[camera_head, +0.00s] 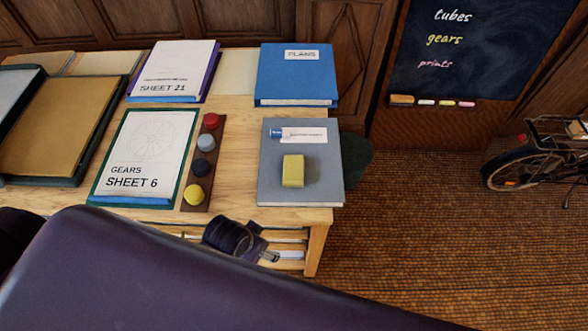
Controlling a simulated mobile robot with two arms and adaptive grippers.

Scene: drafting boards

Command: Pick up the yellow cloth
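A small yellow folded piece (293,171), which looks like the yellow cloth, lies on a grey-blue book (275,195) at the right front of the wooden table. Nothing grips it. A dark wrist with a grey tip, seemingly my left gripper (268,255), shows below the table's front edge, lower and left of the yellow piece and apart from it. A large dark purple surface in front hides part of that arm. I cannot tell whether the fingers are open or shut. My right gripper is not in view.
A blue PLANS binder (298,75) lies behind the grey-blue book. A brown strip (203,172) with several coloured round pieces lies left of it, beside the SHEET 6 board (137,155). A chalkboard (475,45) and bicycle (535,165) stand right; floor between is open.

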